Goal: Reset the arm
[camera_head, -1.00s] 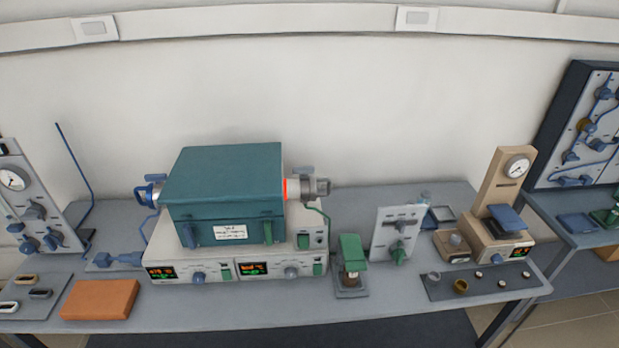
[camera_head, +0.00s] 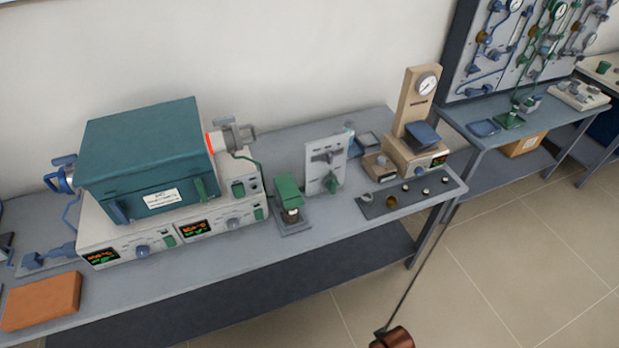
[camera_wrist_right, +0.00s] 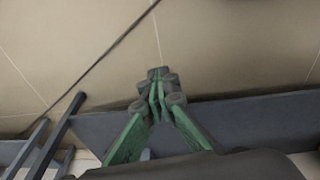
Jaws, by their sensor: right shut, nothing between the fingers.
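My right gripper (camera_wrist_right: 158,78) shows in the right wrist view with its green fingers together and nothing between them. Behind it are the tan tiled floor and a dark grey-blue shelf or edge. In the head view neither gripper shows. The muffle furnace (camera_head: 150,150) is a teal box on a pale control base (camera_head: 165,232) with two lit displays. It stands on the grey bench at the left, and its tube end at the right glows red.
The grey bench (camera_head: 240,262) also holds an orange block (camera_head: 42,300), a green-topped device (camera_head: 289,197), an upright white panel (camera_head: 325,165) and a beige gauge stand (camera_head: 416,110). A second table (camera_head: 470,135) stands farther right. A thin dark rod (camera_head: 420,270) and brown cylinder (camera_head: 395,338) are near open floor.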

